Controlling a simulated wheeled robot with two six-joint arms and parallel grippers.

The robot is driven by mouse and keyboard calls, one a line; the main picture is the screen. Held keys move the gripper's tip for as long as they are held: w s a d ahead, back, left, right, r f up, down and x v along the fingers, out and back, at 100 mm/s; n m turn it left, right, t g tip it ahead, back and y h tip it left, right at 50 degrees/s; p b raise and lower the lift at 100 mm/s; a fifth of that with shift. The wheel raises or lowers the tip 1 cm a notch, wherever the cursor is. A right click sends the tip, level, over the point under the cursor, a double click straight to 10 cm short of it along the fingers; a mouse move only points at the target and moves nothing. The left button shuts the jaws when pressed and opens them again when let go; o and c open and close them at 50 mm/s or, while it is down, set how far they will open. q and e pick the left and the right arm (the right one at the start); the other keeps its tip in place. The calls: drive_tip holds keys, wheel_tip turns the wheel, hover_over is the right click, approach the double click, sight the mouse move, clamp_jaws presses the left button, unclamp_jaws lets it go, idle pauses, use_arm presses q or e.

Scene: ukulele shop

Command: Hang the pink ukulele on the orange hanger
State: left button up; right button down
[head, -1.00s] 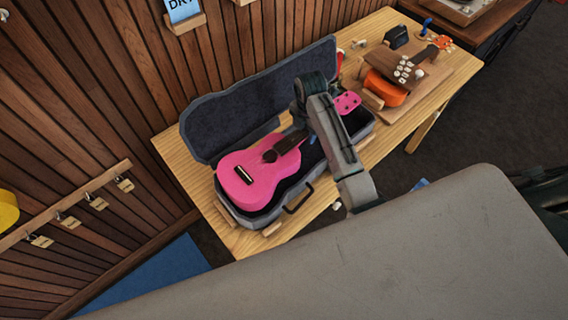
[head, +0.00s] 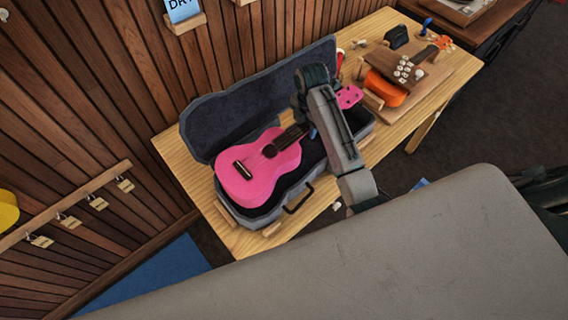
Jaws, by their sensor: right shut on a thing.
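The pink ukulele (head: 258,170) is at the open grey case (head: 215,110) on the wooden table, its body toward the lower left and its pink headstock (head: 349,96) toward the upper right. It appears slightly raised from the case lining. My right gripper (head: 312,131) is shut on its neck; the arm hides the fingertips and part of the neck. I cannot make out an orange hanger in this view. My left gripper is not in view.
A rail (head: 70,207) with several tagged hooks runs along the slatted wall at left, beside a yellow object (head: 8,211). An orange ukulele (head: 385,90) lies by a wooden board at the table's right. A blue mat (head: 165,277) lies on the floor.

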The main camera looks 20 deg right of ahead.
drive_tip(key=shift+r, duration=1.35)
drive_tip(key=shift+s+f, duration=0.1)
idle(0.4)
